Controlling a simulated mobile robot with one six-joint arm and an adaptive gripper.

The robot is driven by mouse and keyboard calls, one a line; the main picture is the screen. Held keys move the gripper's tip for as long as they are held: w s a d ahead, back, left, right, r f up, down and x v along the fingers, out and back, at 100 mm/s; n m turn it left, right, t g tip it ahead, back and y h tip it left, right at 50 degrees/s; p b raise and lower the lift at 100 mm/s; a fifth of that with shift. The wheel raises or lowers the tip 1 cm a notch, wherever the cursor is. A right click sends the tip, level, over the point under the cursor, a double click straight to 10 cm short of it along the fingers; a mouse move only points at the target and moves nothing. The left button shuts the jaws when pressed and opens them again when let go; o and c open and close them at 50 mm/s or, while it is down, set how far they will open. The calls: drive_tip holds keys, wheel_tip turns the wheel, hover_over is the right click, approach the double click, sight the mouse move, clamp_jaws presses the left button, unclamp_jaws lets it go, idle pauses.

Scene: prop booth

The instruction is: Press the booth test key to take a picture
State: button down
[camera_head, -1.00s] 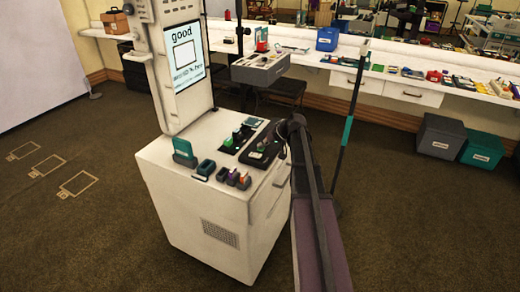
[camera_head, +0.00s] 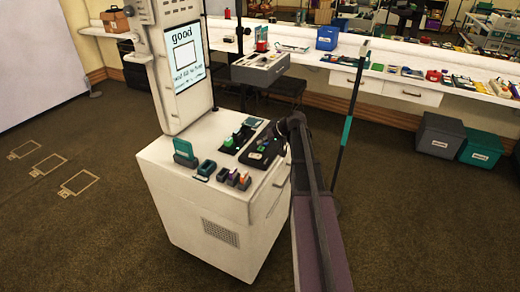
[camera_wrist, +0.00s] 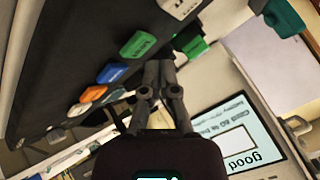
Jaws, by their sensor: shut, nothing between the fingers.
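The white booth cabinet (camera_head: 185,225) has a dark key panel (camera_head: 252,160) on top, partly behind my arm. In the wrist view, the dark panel (camera_wrist: 60,60) carries a green key (camera_wrist: 138,45), a blue key (camera_wrist: 112,73), an orange key (camera_wrist: 93,93) and a pale key (camera_wrist: 78,110). Their labels are too small to read, so I cannot tell which is the test key. My gripper (camera_wrist: 160,68) is shut and empty, with its tips near the green key; contact is unclear. The booth screen (camera_head: 187,55) reads "good" above an empty frame; it also shows in the wrist view (camera_wrist: 240,135).
A teal block (camera_head: 184,150) and several small coloured items stand on the cabinet's front left. A striped pole (camera_head: 347,130) stands right of my arm. A grey box (camera_head: 262,68) is behind. A long white counter (camera_head: 430,82) runs along the back.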

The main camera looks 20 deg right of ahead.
sight(261, 150)
drive_tip(key=shift+r+p, duration=2.4)
drive_tip(key=shift+r, duration=0.1)
drive_tip(key=shift+s+a, duration=0.15)
drive_tip(key=shift+a, duration=0.2)
drive_tip(key=s+a+r+g+h+p, duration=0.2)
drive_tip(key=s+a+g+h+p, duration=0.4)
drive_tip(key=s+a, duration=1.7)
drive_tip(key=shift+s+r+g+p, duration=0.3)
drive_tip(key=shift+s+r+p, duration=0.05)
drive_tip(key=shift+s+p, duration=0.8)
drive_tip(key=shift+w, duration=0.1)
